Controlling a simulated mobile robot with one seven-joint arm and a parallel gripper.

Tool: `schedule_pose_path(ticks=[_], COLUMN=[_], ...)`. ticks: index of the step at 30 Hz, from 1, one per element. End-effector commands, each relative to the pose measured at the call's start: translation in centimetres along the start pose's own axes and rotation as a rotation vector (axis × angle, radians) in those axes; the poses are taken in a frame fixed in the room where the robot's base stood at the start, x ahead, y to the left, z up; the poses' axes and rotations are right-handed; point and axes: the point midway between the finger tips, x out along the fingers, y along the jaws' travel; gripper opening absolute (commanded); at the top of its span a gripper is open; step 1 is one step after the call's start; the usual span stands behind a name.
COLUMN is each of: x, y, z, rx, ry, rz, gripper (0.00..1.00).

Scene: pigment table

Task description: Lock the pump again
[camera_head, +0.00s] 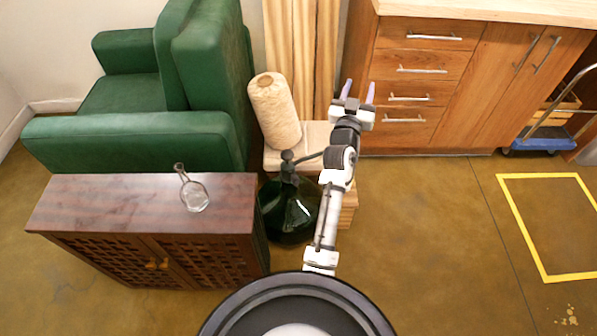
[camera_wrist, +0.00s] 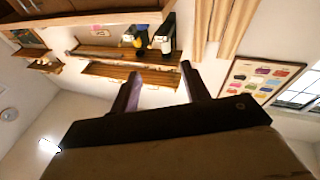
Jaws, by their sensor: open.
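A dark green glass jug (camera_head: 288,215) stands on the floor, between the brown cabinet and my arm. A black pump (camera_head: 288,168) with a knob-like top is on its neck, and a thin dark spout or lever reaches right toward my arm. Whether the pump is locked is too small to tell. My gripper (camera_head: 358,92) is above and to the right of the pump, well apart from it, pointing away toward the drawers. Its two purple fingers are apart with nothing between them. The wrist view shows the open fingers (camera_wrist: 160,76) but not the pump.
A brown cabinet (camera_head: 100,205) with a clear glass bottle (camera_head: 194,195) is left of the jug. A pale roll (camera_head: 274,110) stands on a light bench (camera_head: 318,133) behind it. A green sofa (camera_head: 130,135) is at left, wooden drawers (camera_head: 425,65) at back.

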Motion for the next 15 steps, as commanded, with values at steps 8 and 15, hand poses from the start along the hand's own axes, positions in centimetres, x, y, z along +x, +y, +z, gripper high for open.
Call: schedule_pose_path(ticks=[8,15], x=[-5.9,-17.9], y=[-0.1,-4.0], z=[15.7,27.7], rx=[-0.085,0.043], ry=[0.026,-0.095], rz=[-0.267,-0.642], gripper=[0.46,0.46])
